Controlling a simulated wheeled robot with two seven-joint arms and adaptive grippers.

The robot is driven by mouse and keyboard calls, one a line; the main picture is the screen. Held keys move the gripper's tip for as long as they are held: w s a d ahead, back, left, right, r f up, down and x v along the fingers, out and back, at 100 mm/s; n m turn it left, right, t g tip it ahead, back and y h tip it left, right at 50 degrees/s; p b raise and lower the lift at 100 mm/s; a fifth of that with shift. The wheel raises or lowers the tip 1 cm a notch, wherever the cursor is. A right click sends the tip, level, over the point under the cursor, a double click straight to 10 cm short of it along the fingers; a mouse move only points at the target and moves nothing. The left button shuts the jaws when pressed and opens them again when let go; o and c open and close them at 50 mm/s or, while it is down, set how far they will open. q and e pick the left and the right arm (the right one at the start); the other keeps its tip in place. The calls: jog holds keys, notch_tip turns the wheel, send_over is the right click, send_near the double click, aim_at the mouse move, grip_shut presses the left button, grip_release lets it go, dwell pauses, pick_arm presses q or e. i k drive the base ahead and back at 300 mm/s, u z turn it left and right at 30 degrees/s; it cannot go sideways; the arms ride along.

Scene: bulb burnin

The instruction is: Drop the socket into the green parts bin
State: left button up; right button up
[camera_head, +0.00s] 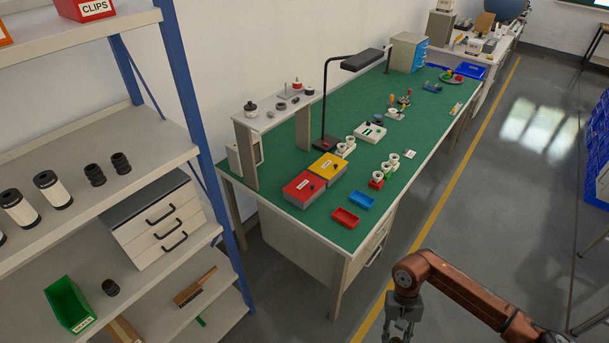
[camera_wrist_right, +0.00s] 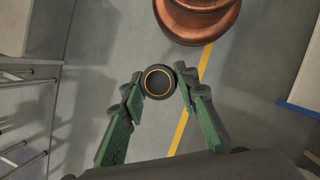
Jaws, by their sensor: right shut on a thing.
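The green parts bin (camera_head: 68,303) with a white label stands on the lower shelf at the left of the head view. My right gripper (camera_wrist_right: 160,84) is shut on a dark round socket (camera_wrist_right: 158,82) with a thin orange ring, seen end-on between the fingertips in the wrist view. In the head view my right gripper (camera_head: 401,328) is at the bottom edge, over the floor and well to the right of the bin. The held socket cannot be made out there. My left gripper is not in view.
A blue shelf post (camera_head: 205,160) and a green-topped workbench (camera_head: 315,216) lie between. The floor aisle is clear.

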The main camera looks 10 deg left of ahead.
aim_at(76, 301)
jog(key=u, duration=0.85)
jog(key=i, duration=0.8)
jog(key=u, duration=0.6)
